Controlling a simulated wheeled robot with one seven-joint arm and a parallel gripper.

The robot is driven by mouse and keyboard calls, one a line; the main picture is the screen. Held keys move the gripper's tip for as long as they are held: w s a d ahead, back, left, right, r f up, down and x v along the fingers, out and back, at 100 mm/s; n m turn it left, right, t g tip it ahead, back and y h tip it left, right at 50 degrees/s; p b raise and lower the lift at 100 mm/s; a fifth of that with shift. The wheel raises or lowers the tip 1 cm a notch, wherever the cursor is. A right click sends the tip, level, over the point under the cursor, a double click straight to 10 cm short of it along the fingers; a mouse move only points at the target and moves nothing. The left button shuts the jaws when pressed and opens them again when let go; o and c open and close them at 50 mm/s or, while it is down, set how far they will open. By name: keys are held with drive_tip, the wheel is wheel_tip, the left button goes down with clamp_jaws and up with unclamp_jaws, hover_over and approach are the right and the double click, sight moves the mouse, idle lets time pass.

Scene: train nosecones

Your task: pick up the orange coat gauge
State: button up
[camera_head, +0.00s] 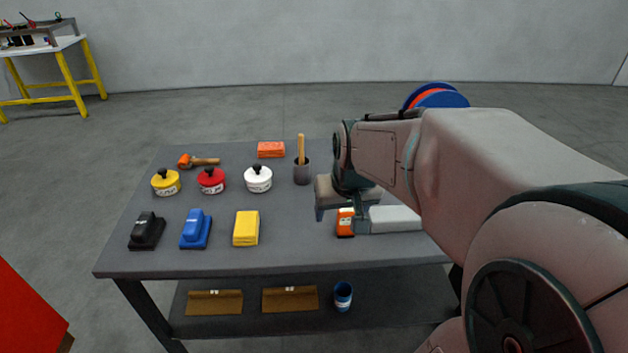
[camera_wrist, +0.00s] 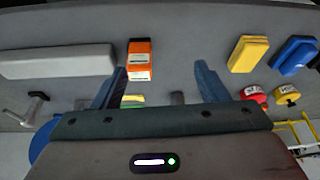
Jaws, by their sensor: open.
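The orange coat gauge (camera_head: 345,223) is a small orange block with a white label, lying on the grey table just left of a light grey block. In the wrist view the orange coat gauge (camera_wrist: 139,61) lies ahead of the finger gap, nearer the left finger. My gripper (camera_head: 340,217) is over the right part of the table, close to the gauge. In the wrist view my gripper (camera_wrist: 160,80) is open, its two dark blue fingers apart, with nothing held between them. The arm hides part of the table in the head view.
The light grey block (camera_head: 395,219) lies right beside the gauge. A yellow block (camera_head: 246,228), a blue block (camera_head: 196,229) and a black one (camera_head: 147,231) lie to the left.

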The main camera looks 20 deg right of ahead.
drive_tip(key=m, duration=0.1)
approach(348, 211)
drive_tip(key=f, duration=0.1)
drive_tip(key=shift+h, duration=0.3)
drive_tip(key=x, duration=0.7)
drive_tip(key=shift+w+d+f, duration=0.1)
drive_tip(key=shift+d+f, duration=0.15)
drive_tip(key=shift+w+a+p+x, duration=0.1)
drive_tip(key=shift+a+p+x, duration=0.1)
drive_tip(key=shift+x, duration=0.9)
drive_tip(key=shift+w+a+p+x, duration=0.1)
drive_tip(key=shift+a+x, duration=0.1)
drive_tip(key=shift+x, duration=0.9)
drive_tip(key=shift+w+f, duration=0.3)
drive_tip(key=shift+f, duration=0.3)
drive_tip(key=shift+d, duration=0.1)
drive_tip(key=c, duration=1.2)
